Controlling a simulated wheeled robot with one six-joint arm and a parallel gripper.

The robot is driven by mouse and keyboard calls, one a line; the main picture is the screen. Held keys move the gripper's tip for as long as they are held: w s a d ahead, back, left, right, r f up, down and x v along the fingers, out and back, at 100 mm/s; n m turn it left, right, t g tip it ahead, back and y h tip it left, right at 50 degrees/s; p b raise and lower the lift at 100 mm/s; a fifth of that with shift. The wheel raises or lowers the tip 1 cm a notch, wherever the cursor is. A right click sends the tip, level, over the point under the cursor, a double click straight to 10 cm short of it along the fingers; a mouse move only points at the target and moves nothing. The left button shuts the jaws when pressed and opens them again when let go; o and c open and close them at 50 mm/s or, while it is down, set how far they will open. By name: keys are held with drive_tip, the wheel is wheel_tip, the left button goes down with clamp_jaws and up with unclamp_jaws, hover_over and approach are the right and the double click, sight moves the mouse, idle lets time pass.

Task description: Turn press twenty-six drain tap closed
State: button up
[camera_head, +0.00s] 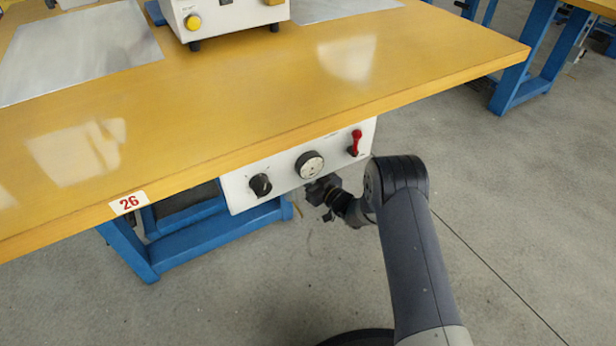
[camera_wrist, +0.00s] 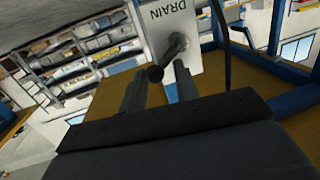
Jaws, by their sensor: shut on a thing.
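The drain tap (camera_wrist: 166,60) shows in the wrist view as a dark grey metal lever with a round black end, in front of a white plate (camera_wrist: 172,22) lettered DRAIN. My gripper (camera_wrist: 158,82) has its two fingers on either side of the lever and is shut on it. In the head view my gripper (camera_head: 322,190) is under the white control panel (camera_head: 285,172) of the bench marked 26 (camera_head: 130,202). The tap itself is hidden there behind my gripper and wrist. How far the lever is turned is hard to tell.
The panel carries a black knob (camera_head: 260,185), a round gauge (camera_head: 310,165) and a red lever (camera_head: 355,143), close above my gripper. The yellow bench top (camera_head: 250,95) overhangs it. Blue bench legs (camera_head: 130,250) stand at the left. The grey floor at the right is open.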

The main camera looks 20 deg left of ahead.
drive_tip(key=shift+s+f+n, duration=0.3)
drive_tip(key=shift+f+n, duration=0.05)
drive_tip(key=shift+n, duration=0.15)
drive_tip(key=o, duration=0.8)
drive_tip(key=shift+c, duration=0.2)
drive_tip(key=shift+o, duration=1.2)
drive_tip(key=shift+a, duration=0.1)
drive_tip(key=shift+r, duration=0.1)
drive_tip(key=shift+w+r, duration=0.1)
drive_tip(key=p+v, duration=0.4)
drive_tip(key=v, duration=0.6)
drive_tip(key=shift+s+d, duration=0.3)
drive_tip(key=shift+d, duration=0.05)
